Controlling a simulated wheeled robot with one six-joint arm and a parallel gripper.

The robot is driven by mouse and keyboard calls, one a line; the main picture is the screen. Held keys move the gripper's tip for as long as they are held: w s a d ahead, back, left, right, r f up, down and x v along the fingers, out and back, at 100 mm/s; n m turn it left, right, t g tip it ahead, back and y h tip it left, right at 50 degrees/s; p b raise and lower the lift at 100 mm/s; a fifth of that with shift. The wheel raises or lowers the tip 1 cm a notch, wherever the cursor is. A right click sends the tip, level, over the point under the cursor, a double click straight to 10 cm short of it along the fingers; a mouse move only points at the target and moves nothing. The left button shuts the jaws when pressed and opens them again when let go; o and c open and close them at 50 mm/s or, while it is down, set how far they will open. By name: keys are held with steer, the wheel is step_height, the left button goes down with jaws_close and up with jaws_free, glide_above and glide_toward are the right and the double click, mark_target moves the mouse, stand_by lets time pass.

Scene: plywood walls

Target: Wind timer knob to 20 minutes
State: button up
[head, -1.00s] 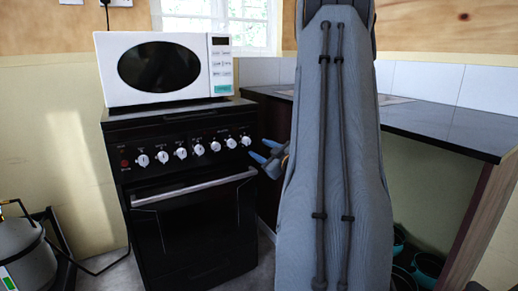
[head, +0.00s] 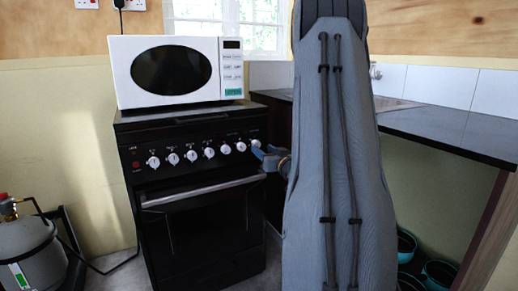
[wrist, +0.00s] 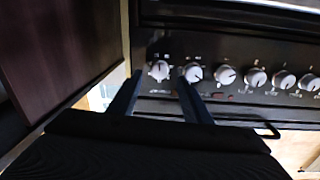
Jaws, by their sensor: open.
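The black stove (head: 200,220) has a row of white knobs along its front panel. The labels are too small to read, so I cannot tell for sure which is the timer knob. The rightmost knob (head: 255,143) is nearest my gripper (head: 262,156), whose blue fingers are just below and right of it. The wrist view looks turned over: the end knob (wrist: 159,71) is at left, with a neighbouring knob (wrist: 193,72) beside it. My gripper (wrist: 157,90) is open and empty there, its fingers spread below the end knob, with the right fingertip close to the neighbouring knob.
A white microwave (head: 178,72) stands on the stove. The oven door handle (head: 203,190) runs below the knobs. A dark counter (head: 450,125) is at right, with teal-rimmed pots (head: 440,272) beneath. A gas cylinder (head: 28,250) stands at lower left.

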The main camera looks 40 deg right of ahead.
mark_target(257, 145)
steer(key=shift+b+x, duration=0.3)
steer(key=shift+x, duration=2)
steer(key=c, duration=1)
